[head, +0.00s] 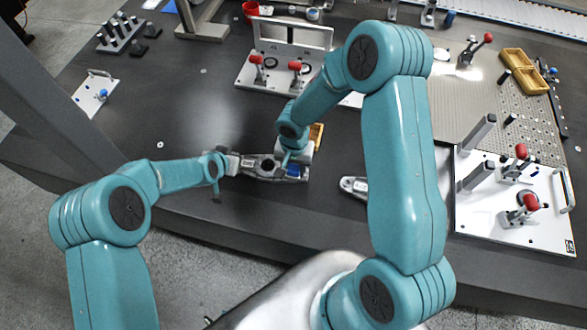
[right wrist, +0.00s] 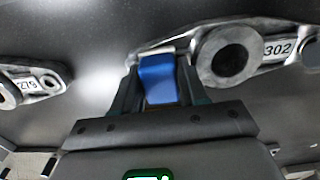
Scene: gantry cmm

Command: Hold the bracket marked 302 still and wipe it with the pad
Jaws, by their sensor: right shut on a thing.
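The bracket marked 302 (right wrist: 235,55) is a grey metal part with a large round boss and a white label. In the head view the bracket (head: 262,167) lies near the table's front edge, between my grippers. My left gripper (head: 236,163) is at its left end; whether its jaws are closed there is too small to tell. My right gripper (head: 294,164) is shut on the blue pad (right wrist: 160,80), at the bracket's right end. The pad (head: 293,171) is right beside the boss; whether it touches the bracket is unclear.
Another bracket, marked 279 (right wrist: 28,86), lies apart to the right in the head view (head: 353,187). A small wooden tray (head: 317,133) is partly hidden behind my right gripper. White fixture plates with red-handled clamps stand behind (head: 246,80) and right (head: 500,228). The left table is mostly clear.

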